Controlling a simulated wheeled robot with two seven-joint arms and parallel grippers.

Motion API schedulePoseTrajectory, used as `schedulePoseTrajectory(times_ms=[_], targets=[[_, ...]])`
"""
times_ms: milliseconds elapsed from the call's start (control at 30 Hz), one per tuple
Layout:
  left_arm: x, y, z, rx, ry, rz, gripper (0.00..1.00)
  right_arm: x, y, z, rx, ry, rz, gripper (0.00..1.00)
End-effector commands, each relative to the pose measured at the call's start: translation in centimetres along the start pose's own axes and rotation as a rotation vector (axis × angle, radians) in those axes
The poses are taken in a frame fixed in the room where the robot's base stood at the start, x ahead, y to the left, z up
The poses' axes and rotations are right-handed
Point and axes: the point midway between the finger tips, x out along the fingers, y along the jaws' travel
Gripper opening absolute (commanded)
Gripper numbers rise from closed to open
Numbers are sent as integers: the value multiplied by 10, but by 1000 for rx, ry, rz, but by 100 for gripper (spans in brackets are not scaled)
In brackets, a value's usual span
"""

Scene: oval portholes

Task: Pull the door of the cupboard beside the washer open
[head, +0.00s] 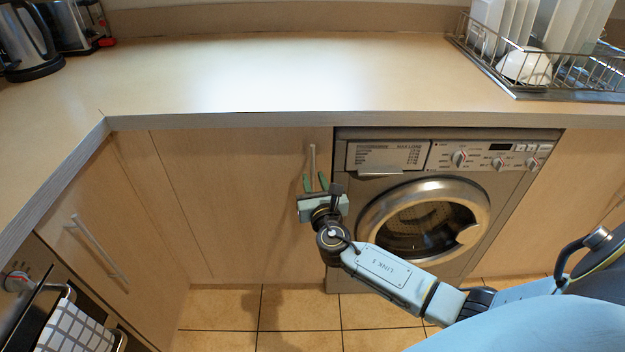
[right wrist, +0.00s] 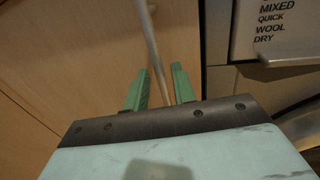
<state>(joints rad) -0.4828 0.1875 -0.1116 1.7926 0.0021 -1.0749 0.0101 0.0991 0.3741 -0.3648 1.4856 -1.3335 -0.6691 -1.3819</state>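The cupboard door (head: 235,200) is a pale wood panel directly left of the washer (head: 450,165), and it looks shut. Its upright metal bar handle (head: 312,158) is near the door's upper right edge. My right gripper (head: 316,183) is at the handle's lower part, with its green fingers apart. In the right wrist view the handle (right wrist: 151,45) runs down between the two fingertips of the gripper (right wrist: 160,85). I cannot tell whether either finger touches it. The handle's lower end is hidden. My left gripper is not in view.
The worktop (head: 240,75) overhangs the door. A dish rack (head: 510,75) stands at the back right, a kettle (head: 27,40) at the back left. Another cupboard door with a handle (head: 98,250) and an oven (head: 30,290) are at left. The tiled floor (head: 225,310) before the door looks clear.

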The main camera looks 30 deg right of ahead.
Motion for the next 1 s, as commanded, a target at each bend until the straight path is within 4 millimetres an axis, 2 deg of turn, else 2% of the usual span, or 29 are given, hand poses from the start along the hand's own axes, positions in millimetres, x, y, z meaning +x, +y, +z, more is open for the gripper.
schedulePoseTrajectory(times_ms=[100, 200, 533, 733, 1000], targets=[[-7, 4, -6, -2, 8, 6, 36, 14, 0, -1, -1, -1, 0, 26], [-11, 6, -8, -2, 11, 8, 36, 20, 0, -1, 0, 0, 0, 26], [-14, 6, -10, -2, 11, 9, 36, 22, 0, 0, 1, 1, 0, 26], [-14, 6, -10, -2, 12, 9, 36, 22, 0, 0, 1, 1, 0, 0], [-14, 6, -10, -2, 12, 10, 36, 22, 0, 0, 1, 1, 0, 0]])
